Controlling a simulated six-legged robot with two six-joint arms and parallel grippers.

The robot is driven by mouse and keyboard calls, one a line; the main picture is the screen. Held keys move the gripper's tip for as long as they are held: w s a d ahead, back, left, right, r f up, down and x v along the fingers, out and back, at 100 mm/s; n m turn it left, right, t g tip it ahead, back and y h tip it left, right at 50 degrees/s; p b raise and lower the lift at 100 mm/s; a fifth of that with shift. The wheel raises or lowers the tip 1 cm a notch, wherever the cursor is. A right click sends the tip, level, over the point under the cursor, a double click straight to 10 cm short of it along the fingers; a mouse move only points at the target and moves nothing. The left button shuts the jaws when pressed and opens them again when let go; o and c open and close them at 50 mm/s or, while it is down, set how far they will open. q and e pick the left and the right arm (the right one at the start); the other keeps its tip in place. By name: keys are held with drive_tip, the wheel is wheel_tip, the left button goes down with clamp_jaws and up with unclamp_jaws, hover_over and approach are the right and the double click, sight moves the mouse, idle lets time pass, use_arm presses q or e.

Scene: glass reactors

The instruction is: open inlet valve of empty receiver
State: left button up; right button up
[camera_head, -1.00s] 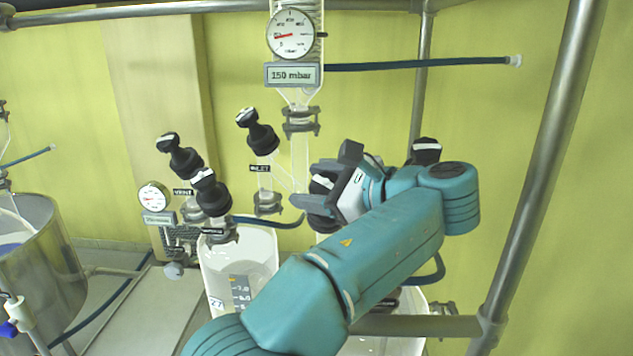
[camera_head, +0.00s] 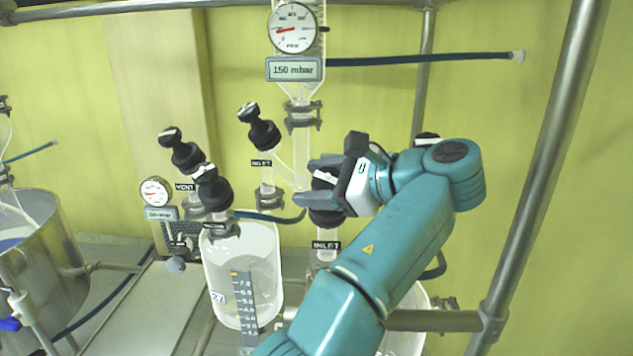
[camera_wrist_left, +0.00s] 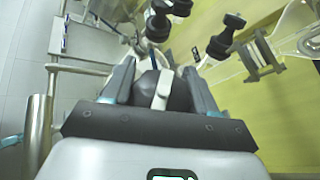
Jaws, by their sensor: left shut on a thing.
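My left gripper (camera_head: 318,178) is shut on a black valve knob with a white bar on top (camera_head: 327,214). A label reading INLET (camera_head: 326,245) sits below it on the glass neck. In the left wrist view, the fingers (camera_wrist_left: 152,88) flank the knob (camera_wrist_left: 178,97) on both sides, with its white bar between them. The right glass receiver (camera_head: 408,335) is mostly hidden behind my arm, so its contents cannot be told. The left receiver (camera_head: 243,262) has a blue scale strip. Another black INLET knob (camera_head: 263,134) stands to the left, apart from the gripper. My right gripper is not in view.
Two more black knobs (camera_head: 183,152) (camera_head: 213,190) stand at left, one by a VENT label. A gauge with a 150 mbar plate (camera_head: 295,69) hangs above. Metal frame posts (camera_head: 535,170) rise at right. A steel vessel (camera_head: 38,245) stands far left.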

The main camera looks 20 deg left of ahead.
use_arm(q)
drive_tip(key=shift+r, duration=0.1)
drive_tip(key=o, duration=0.9)
drive_tip(key=shift+o, duration=0.3)
drive_tip(key=shift+s+d, duration=0.1)
drive_tip(key=shift+d, duration=0.05)
drive_tip(key=shift+m+t, duration=0.4)
